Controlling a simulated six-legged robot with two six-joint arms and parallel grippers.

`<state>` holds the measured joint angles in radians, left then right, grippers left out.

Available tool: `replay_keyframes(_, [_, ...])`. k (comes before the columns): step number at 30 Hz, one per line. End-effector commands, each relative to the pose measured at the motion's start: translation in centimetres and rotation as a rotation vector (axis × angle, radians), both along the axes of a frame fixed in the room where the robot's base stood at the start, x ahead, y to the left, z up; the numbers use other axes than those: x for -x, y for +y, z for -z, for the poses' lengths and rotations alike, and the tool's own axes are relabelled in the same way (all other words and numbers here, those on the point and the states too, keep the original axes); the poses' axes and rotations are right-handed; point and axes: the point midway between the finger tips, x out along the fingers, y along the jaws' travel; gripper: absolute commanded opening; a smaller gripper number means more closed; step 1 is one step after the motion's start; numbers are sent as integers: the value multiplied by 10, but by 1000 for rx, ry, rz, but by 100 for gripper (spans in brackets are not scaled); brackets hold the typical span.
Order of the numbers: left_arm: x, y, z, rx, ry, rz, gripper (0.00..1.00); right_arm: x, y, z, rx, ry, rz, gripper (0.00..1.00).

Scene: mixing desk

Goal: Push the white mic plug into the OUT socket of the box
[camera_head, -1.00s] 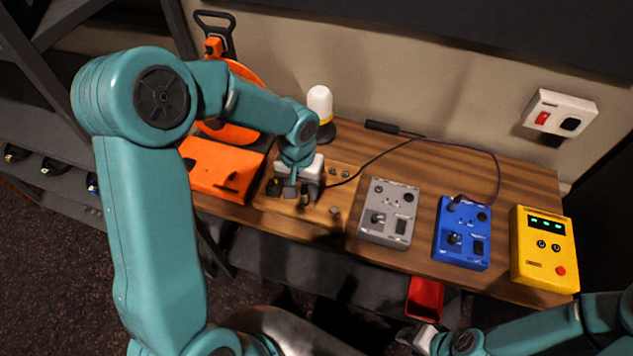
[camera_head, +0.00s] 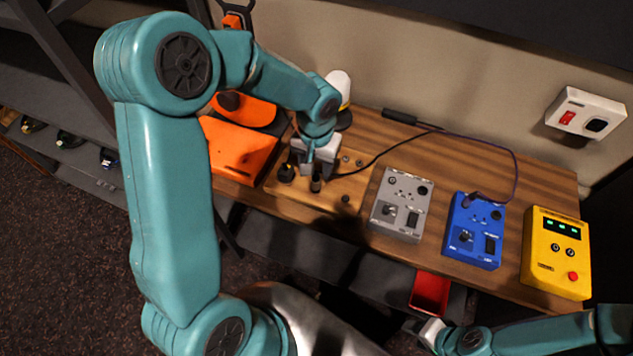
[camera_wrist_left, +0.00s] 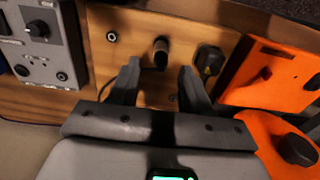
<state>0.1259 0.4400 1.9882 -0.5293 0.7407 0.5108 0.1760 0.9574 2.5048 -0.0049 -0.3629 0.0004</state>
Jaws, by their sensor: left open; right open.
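My left gripper (camera_head: 309,166) is open over the wooden panel (camera_head: 345,186). In the left wrist view its two fingers (camera_wrist_left: 160,70) are apart, with a dark upright plug (camera_wrist_left: 161,52) just beyond and between the tips. That plug also shows in the head view (camera_head: 316,184). I cannot see a grip on it. I cannot make out a white plug. A grey box (camera_head: 401,203) and a blue box (camera_head: 474,230) have sockets, but the OUT label is unreadable. My right gripper (camera_head: 421,327) is open and low at the front.
A yellow box (camera_head: 556,252) stands at the right end of the desk. An orange case (camera_head: 238,148) lies left of the panel. A black cable (camera_head: 375,158) crosses the desk behind the grey box. A red tray (camera_head: 430,294) is below the front edge.

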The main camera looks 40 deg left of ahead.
Motion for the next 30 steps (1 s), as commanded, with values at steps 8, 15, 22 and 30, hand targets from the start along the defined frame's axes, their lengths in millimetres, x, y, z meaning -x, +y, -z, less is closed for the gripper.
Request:
replay_keyframes(8, [-2, 0, 48, 1, 1, 1, 48, 0, 0, 35, 0, 0, 0, 44])
replay_keyframes(15, [-2, 0, 72, 1, -1, 1, 48, 0, 0, 62, 0, 0, 0, 44])
replay_keyframes(22, [-2, 0, 73, 1, -1, 1, 48, 0, 0, 63, 0, 0, 0, 44])
replay_keyframes(30, [-2, 0, 72, 1, -1, 1, 48, 0, 0, 63, 0, 0, 0, 44])
